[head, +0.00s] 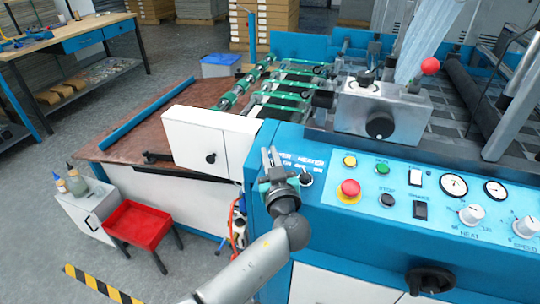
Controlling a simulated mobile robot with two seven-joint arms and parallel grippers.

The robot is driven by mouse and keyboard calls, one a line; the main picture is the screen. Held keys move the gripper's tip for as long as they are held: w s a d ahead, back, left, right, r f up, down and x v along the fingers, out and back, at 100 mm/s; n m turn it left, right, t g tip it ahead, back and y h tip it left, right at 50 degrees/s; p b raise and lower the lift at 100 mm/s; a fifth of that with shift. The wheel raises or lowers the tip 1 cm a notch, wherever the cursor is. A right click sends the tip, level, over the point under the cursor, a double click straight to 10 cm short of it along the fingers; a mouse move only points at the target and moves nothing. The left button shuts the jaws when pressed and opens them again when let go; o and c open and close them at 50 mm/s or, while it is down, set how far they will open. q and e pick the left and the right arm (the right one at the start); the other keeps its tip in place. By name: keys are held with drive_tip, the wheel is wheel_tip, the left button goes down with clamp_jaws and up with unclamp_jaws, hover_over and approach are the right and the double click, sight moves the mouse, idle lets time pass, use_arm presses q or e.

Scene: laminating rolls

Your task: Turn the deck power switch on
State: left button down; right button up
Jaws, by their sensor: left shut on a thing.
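The blue control panel (335,222) slopes along the front of the machine. My left gripper (270,157) is at the panel's upper left corner, beside white lettering that it partly covers. Its fingers are closed on a small part there, which I take to be the deck power switch; the gripper hides it, so its position cannot be told. A black round knob (306,180) shows just right of the gripper, apart from the fingers. My right gripper is not in view.
Right of the gripper are a red emergency button (348,190), a yellow button (349,161), a green button (383,168), dials and white knobs (471,214). A white box (208,141) stands close on the left. A red tray (138,223) is lower left.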

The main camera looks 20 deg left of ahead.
sight(284, 160)
use_arm(q)
drive_tip(key=shift+m, duration=0.3)
drive_tip(key=m+h+b, duration=0.1)
drive_tip(key=h, duration=0.1)
drive_tip(key=m+t+h, duration=0.1)
drive_tip(key=shift+w+d+f+m+t+h+b, duration=0.1)
drive_tip(key=shift+d+m+t+h+b, duration=0.2)
drive_tip(key=shift+d+m+h+b, duration=0.1)
drive_tip(key=m+h, duration=0.2)
drive_tip(key=shift+d+t+h, duration=0.15)
drive_tip(key=shift+t+h, duration=0.25)
drive_tip(key=shift+d+m+h, duration=0.15)
drive_tip(key=shift+m+h, duration=0.45)
drive_tip(key=m+h, duration=0.1)
drive_tip(key=m+h+p, duration=0.1)
drive_tip(key=h, duration=0.1)
drive_tip(key=shift+d+r, duration=0.2)
drive_tip(key=shift+d, duration=0.05)
drive_tip(key=m+h, duration=0.1)
drive_tip(key=m+g+h+p, duration=0.1)
drive_tip(key=m+h, duration=0.1)
drive_tip(key=shift+d+h+p, duration=0.3)
drive_tip(key=shift+d, duration=0.05)
drive_tip(key=shift+s+d+f+m+g+h+p, duration=0.1)
drive_tip(key=shift+d+m+g+h+p, duration=0.1)
drive_tip(key=shift+m+g+h+p, duration=0.45)
drive_tip(key=shift+s+d+m+g+h+p, duration=0.1)
drive_tip(key=shift+d+m+g+h+p, duration=0.2)
drive_tip(key=shift+m+h, duration=0.5)
drive_tip(key=shift+h, duration=0.25)
